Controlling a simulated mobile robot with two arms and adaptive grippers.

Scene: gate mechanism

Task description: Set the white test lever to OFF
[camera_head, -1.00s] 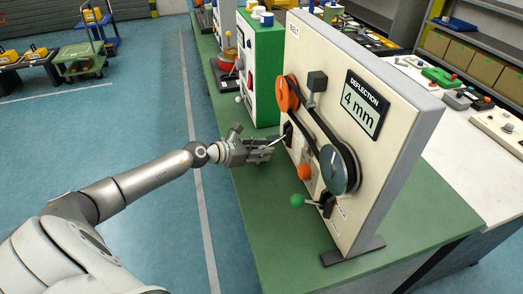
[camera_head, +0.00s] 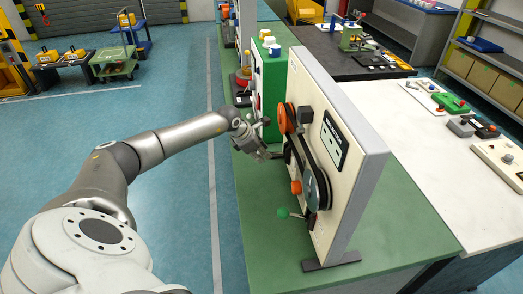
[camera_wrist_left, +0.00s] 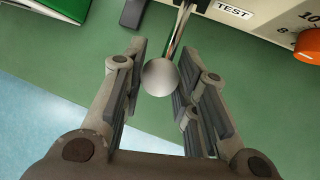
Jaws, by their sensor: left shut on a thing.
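The white test lever shows in the left wrist view as a metal rod with a pale ball knob (camera_wrist_left: 160,77). Its rod runs up to a dark slot in the cream panel beside a TEST label (camera_wrist_left: 234,11). My left gripper (camera_wrist_left: 158,85) is shut on the ball knob, one finger on each side. In the head view my left gripper (camera_head: 270,154) is at the left face of the cream belt panel (camera_head: 350,185), and the lever is hidden behind it. No OFF marking is legible. My right gripper is in neither view.
On the same panel are an orange knob (camera_head: 296,187), a lever with a green ball (camera_head: 283,213), belt pulleys and a display (camera_head: 333,142). A green cabinet (camera_head: 270,85) stands behind my gripper. The green bench top (camera_head: 265,250) in front is clear.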

